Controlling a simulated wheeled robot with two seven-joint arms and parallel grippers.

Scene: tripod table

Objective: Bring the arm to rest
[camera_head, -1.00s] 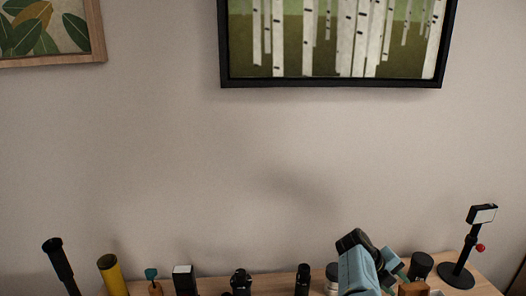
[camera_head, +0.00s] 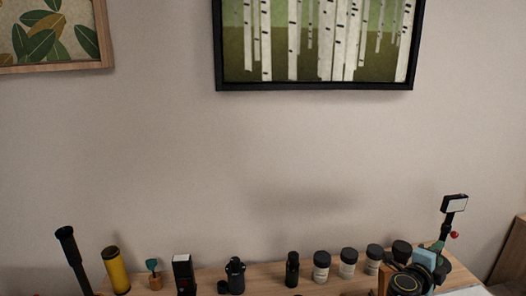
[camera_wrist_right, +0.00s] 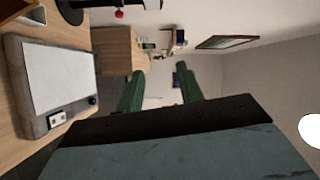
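My right arm shows at the lower right of the head view, low over the right end of the wooden table (camera_head: 268,272). Its blue and black links partly cover the objects behind it. My right gripper (camera_wrist_right: 160,82) shows best in the right wrist view. Its two green fingers stand well apart with nothing between them, so it is open and empty. The fingers point out past the table into the room. My left gripper is in neither view now.
A grey flat device (camera_wrist_right: 58,82) lies beside the gripper. A framed picture (camera_head: 315,86) hangs above.

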